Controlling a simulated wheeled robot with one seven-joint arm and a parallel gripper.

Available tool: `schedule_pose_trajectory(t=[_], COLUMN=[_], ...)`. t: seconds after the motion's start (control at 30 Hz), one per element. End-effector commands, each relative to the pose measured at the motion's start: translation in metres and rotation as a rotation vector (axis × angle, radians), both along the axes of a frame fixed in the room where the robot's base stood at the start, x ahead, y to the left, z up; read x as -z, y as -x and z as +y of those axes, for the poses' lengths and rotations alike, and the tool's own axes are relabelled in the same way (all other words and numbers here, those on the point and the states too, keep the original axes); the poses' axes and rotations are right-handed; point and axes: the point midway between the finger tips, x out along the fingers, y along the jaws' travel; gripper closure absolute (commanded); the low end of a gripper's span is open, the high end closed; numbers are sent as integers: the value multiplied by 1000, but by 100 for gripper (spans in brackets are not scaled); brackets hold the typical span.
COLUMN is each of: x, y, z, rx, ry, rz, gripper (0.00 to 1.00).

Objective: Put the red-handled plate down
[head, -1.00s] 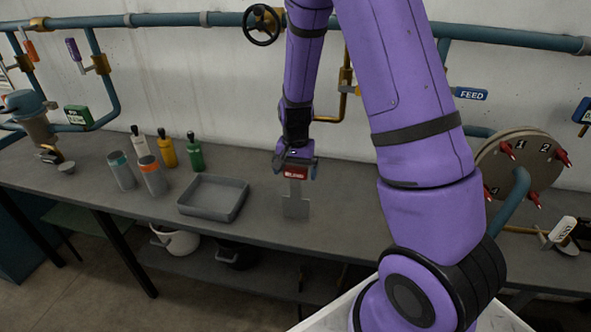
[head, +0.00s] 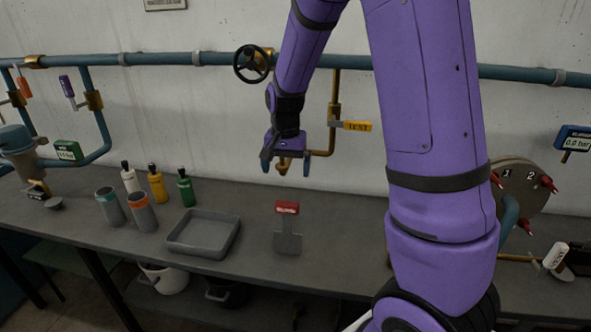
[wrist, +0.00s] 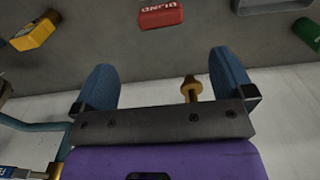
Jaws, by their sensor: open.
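The red-handled plate (head: 288,242) is a grey metal plate with a red handle. It rests on the grey bench, right of the grey tray, with nothing holding it. In the wrist view its red handle (wrist: 161,15) shows at the top edge, with "BLIND" lettering; the plate's grey part is out of that view. My gripper (head: 286,168) is above and behind the plate, clear of it, near the wall. In the wrist view my two blue fingers (wrist: 165,78) are spread apart with no held object between them.
The grey tray (head: 204,234) stands left of the plate. Bottles (head: 156,184) and two grey cylinders (head: 143,213) stand further left. A brass pipe with a yellow TEST tag (head: 357,126) is near my gripper. The bench right of the plate is clear up to my arm.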

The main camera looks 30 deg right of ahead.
Motion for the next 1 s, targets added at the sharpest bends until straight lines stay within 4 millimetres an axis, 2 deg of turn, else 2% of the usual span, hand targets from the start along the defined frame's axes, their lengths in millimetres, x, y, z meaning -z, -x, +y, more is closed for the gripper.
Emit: schedule_pose_trajectory(t=[0.17, 0.37, 0.7, 1.0], x=[-28, -72, -133, -169], y=[13, 43, 104, 164], z=[7, 19, 37, 50], rx=[-55, -169, -368, -540], ry=[-14, -29, -14, 42], rz=[-40, -110, -227, -326], gripper=[0, 0, 0, 0])
